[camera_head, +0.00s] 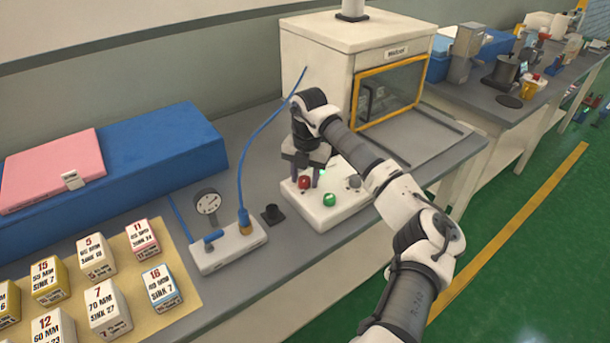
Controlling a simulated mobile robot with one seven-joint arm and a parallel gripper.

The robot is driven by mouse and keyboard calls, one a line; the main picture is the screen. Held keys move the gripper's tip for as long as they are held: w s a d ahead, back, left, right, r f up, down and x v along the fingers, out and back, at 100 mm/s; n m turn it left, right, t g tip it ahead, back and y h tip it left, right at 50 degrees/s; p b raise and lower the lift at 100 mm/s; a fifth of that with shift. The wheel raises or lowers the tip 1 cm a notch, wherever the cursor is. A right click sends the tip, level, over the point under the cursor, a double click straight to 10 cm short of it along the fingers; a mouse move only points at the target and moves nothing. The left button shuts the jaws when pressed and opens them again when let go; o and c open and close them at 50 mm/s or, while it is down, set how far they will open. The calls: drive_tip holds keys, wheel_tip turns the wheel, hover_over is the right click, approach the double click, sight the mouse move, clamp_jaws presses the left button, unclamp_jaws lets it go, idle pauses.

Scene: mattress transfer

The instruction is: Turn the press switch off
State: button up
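A white control box (328,214) stands on the grey bench near the front edge, in front of the white cabinet. On its top are a red button (305,182), a green button (329,199) and a dark grey knob (354,181). I cannot tell which of these is the press switch or how it is set. My gripper (306,177) points down over the back left of the box, close to the red button. Its two fingers look apart with nothing between them. Whether a fingertip touches the box is not clear. My arm reaches in from the lower right.
The white cabinet (315,58) with a yellow-framed window stands behind. A white block (228,250) with a gauge and a blue hose is at the left. Blue foam (150,150) and several labelled blocks fill the far left. Bare bench (425,140) lies right of the box.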

drive_tip(key=c, duration=0.7)
drive_tip(key=shift+o, duration=0.2)
drive_tip(key=shift+n+b, duration=0.3)
drive_tip(key=shift+f+n+b, duration=0.1)
drive_tip(key=shift+n+b, duration=0.65)
drive_tip(key=shift+n, duration=0.25)
drive_tip(key=n+b, duration=0.2)
drive_tip(key=n, duration=0.2)
drive_tip(key=shift+w, duration=0.1)
drive_tip(key=n+b, duration=0.1)
drive_tip(key=n, duration=0.4)
drive_tip(key=shift+n+b, duration=0.3)
drive_tip(key=shift+n, duration=0.1)
drive_tip(key=n, duration=0.5)
drive_tip(key=shift+a+g, duration=0.1)
drive_tip(key=shift+g, duration=0.2)
drive_tip(key=shift+n, duration=0.4)
